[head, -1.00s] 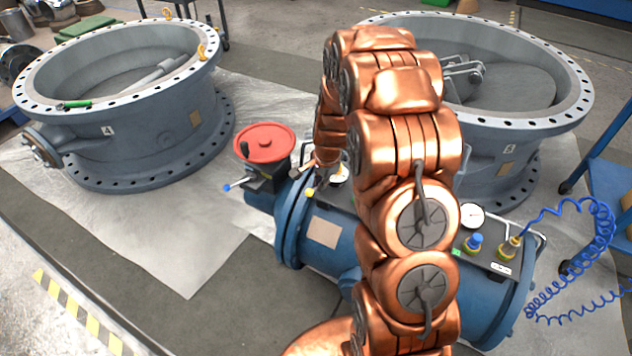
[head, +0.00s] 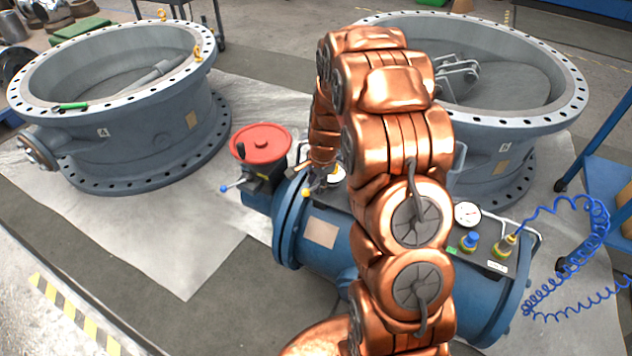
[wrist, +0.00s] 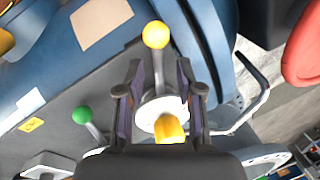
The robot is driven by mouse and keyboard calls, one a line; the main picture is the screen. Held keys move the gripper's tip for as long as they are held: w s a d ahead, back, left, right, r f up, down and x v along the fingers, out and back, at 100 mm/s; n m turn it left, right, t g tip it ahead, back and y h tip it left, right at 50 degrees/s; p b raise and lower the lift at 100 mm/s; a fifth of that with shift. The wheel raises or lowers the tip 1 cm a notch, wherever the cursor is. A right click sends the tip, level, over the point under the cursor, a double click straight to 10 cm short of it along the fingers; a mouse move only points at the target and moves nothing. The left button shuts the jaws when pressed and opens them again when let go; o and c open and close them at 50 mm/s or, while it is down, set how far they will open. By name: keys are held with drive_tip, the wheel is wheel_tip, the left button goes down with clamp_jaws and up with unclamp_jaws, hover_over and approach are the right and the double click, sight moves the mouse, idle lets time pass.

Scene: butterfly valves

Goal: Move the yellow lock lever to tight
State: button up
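The yellow lock lever ends in a yellow ball (wrist: 155,35) in the wrist view; its thin grey stem runs down between my fingers. In the head view a small yellow knob (head: 307,192), probably the same ball, shows beside the blue cylinder's left flange. My gripper (wrist: 158,75) is open, with one dark finger on each side of the stem and visible gaps to it. The ball stands beyond the fingertips. A white round face and a yellow fitting (wrist: 168,130) lie behind, between the fingers. In the head view my copper arm hides most of the gripper.
A green-ball lever (wrist: 82,115) stands left of the gripper in the wrist view. A red handwheel (head: 261,143) is close to the lever. A pressure gauge (head: 467,213) and a coiled blue hose (head: 590,225) are at right. Large grey valve bodies (head: 125,110) stand behind.

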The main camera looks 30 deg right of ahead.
wheel_tip(320, 180, up, 12)
drive_tip(key=s, duration=0.2)
drive_tip(key=shift+s+d, duration=0.15)
drive_tip(key=shift+s, duration=0.05)
idle(0.3)
drive_tip(key=shift+f, duration=0.1)
idle(0.3)
drive_tip(key=s+a+r+n+g, duration=0.1)
drive_tip(key=s+a+r+n, duration=0.3)
drive_tip(key=s, duration=0.3)
drive_tip(key=s+a+r+n+g, duration=0.1)
drive_tip(key=s+a+n, duration=0.2)
drive_tip(key=s+a, duration=0.4)
drive_tip(key=s+a+r+n+g, duration=0.15)
drive_tip(key=s+n, duration=0.35)
drive_tip(key=s, duration=0.5)
drive_tip(key=s+a+r+n+g, duration=0.1)
drive_tip(key=s+a+n+g, duration=0.3)
drive_tip(key=s, duration=0.6)
wheel_tip(320, 180, up, 19)
drive_tip(key=d+t+p, duration=0.1)
drive_tip(key=t+p, duration=0.2)
drive_tip(key=p, duration=1.4)
drive_tip(key=shift+w+d+f, duration=0.15)
drive_tip(key=shift+w, duration=0.2)
drive_tip(key=shift+d+t, duration=0.1)
drive_tip(key=shift+t, duration=0.15)
